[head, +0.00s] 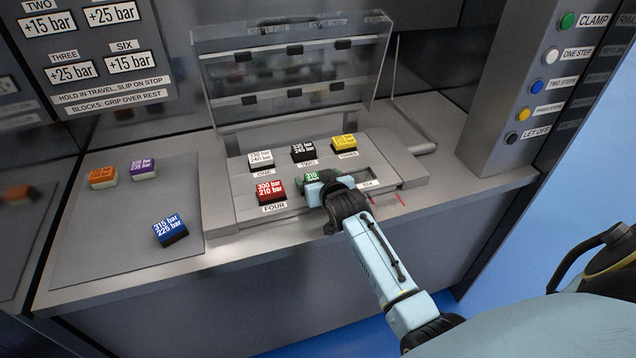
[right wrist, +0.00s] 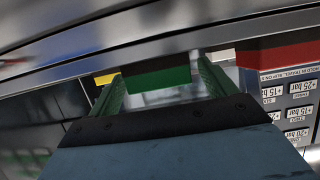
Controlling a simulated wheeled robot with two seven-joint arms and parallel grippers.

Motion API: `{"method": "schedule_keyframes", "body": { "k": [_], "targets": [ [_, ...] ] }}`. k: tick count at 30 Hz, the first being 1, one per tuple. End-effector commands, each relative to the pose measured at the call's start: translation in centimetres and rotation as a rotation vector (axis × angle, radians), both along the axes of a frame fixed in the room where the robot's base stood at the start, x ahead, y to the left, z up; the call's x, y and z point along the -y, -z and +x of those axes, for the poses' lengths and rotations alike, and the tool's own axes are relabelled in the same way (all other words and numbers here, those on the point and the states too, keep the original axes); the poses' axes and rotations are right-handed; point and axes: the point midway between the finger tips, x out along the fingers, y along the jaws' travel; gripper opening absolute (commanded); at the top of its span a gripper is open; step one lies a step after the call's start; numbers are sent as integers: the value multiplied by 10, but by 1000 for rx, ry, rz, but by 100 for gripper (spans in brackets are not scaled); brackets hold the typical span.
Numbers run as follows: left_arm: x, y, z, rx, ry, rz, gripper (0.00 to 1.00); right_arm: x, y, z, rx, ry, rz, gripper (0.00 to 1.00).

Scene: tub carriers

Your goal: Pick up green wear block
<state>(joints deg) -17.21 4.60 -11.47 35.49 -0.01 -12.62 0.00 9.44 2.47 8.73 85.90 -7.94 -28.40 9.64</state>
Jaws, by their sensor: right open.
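The green wear block (head: 312,177) sits in the front row of the rack, between the red block and an empty slot. Its label is partly hidden by my right gripper (head: 319,190), which reaches in from the front right. In the right wrist view the dark-topped green block (right wrist: 160,78) shows between the two green fingers of my open right gripper (right wrist: 157,88). A gap shows beside the block; I cannot tell whether either finger touches it. My left gripper is not in view.
The red block (head: 270,190) is just left. White (head: 261,160), black (head: 303,151) and yellow (head: 344,143) blocks stand behind. A clear lid (head: 290,75) stands raised. Orange (head: 103,177), purple (head: 143,169) and blue (head: 170,230) blocks lie on the left mat (head: 110,235).

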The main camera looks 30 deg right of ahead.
Motion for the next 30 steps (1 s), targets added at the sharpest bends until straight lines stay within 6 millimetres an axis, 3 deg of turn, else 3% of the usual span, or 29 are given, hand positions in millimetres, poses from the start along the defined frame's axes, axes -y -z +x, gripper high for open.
{"method": "schedule_keyframes", "body": {
  "k": [2,12,21,30],
  "targets": [
    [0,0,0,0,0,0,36,0,0,0,0,0,0,78],
    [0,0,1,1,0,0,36,0,0,0,-1,0,0,34],
    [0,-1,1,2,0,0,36,0,-6,0,1,0,0,33],
    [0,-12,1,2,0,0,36,0,-63,0,5,0,-2,33]
  ]
}}
